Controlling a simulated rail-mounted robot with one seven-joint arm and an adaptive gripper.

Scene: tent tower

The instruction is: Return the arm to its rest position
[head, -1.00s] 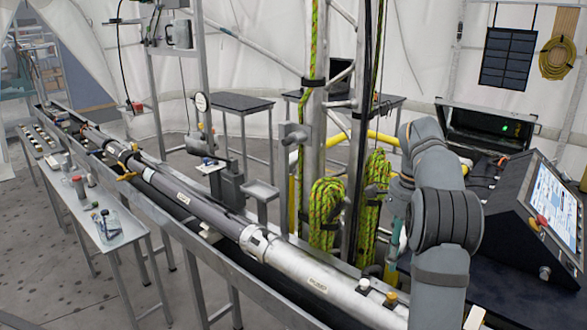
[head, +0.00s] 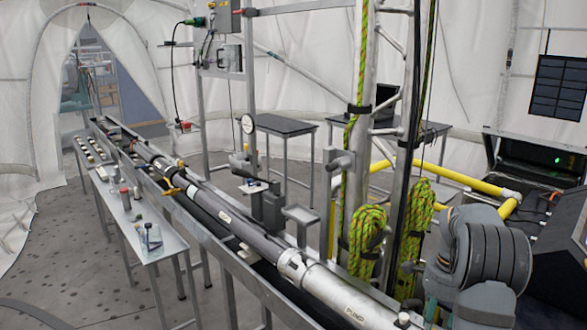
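My grey arm (head: 485,262) shows at the lower right in the head view, bent at a thick, ribbed joint. It stands in front of the right end of the long metal tube assembly (head: 243,232) and beside the tower poles. My gripper is not visible, so I cannot see whether it is open or shut or holds anything.
The tube lies along a long trough. A narrow side table (head: 157,243) holds small jars and a clear container. Green rope coils (head: 367,240) hang on the poles near my arm. Yellow pipes (head: 478,183) and a black case (head: 535,160) are behind it.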

